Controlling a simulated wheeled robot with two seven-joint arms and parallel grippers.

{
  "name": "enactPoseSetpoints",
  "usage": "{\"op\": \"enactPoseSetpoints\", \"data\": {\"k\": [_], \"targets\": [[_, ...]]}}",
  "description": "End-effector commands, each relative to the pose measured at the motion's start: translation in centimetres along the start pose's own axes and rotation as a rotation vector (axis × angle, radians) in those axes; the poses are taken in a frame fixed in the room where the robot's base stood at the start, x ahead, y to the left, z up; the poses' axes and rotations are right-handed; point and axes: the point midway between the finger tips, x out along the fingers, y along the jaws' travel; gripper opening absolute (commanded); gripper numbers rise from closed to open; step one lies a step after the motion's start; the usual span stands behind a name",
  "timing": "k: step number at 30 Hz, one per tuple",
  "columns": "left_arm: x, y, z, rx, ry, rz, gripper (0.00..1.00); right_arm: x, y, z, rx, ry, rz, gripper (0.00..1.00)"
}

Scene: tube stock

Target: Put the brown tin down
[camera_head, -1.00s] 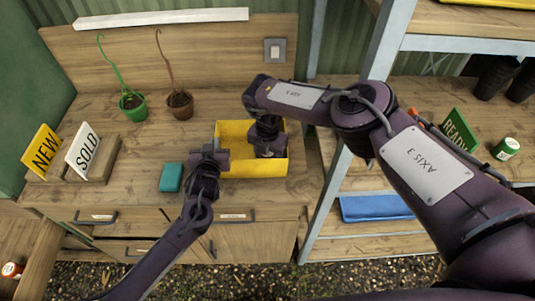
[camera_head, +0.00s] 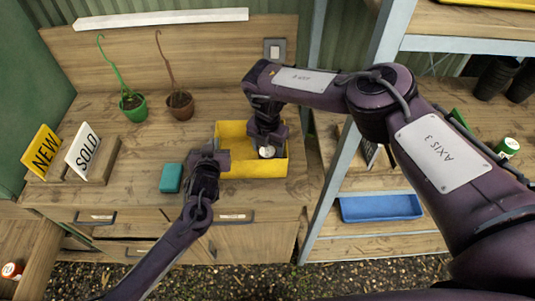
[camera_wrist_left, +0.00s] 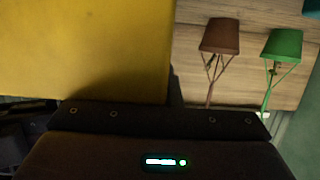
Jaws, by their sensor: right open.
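A tin with a pale round top (camera_head: 267,152) stands in the right part of the yellow crate (camera_head: 238,172). Its brown side cannot be made out. My right gripper (camera_head: 266,142) is open just above and behind the tin, inside the crate; whether its fingers touch the tin is hidden. My left gripper (camera_head: 220,160) is at the crate's left wall. The yellow crate (camera_wrist_left: 85,45) fills the upper left of the left wrist view, close to the gripper body. I cannot tell whether the fingers are clamped on the wall.
A teal box (camera_head: 171,178) lies left of the crate. Brown (camera_head: 181,107) and green (camera_head: 134,108) plant pots stand behind. NEW (camera_head: 43,150) and SOLD (camera_head: 83,150) signs stand at left. A shelf post (camera_head: 350,150) rises to the right. A blue tray (camera_head: 380,207) sits on a lower shelf.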

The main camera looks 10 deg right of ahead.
Motion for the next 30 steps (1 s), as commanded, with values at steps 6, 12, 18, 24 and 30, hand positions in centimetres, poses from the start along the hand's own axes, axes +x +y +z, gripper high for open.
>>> {"op": "enactPoseSetpoints", "data": {"k": [6, 12, 18, 24, 30], "targets": [[0.0, 0.0, 0.0, 0.0, 0.0, -0.001, 0.0, -4.9, 0.0, 0.1, -0.001, -0.003, 0.003, 0.61], [0.0, 0.0, 0.0, 0.0, 0.0, 0.0, 0.0, -7.7, 0.0, 0.1, 0.0, -0.002, 0.002, 0.61], [0.0, 0.0, 0.0, 0.0, 0.0, 0.0, 0.0, -8.4, 0.0, 0.0, -0.001, -0.001, -0.001, 0.61], [0.0, 0.0, 0.0, 0.0, 0.0, 0.0, 0.0, -8.4, 0.0, 0.0, -0.001, -0.001, -0.001, 0.61], [0.0, 0.0, 0.0, 0.0, 0.0, 0.0, 0.17, -8.4, 0.0, 0.0, -0.001, -0.001, -0.001, 0.61]]}}
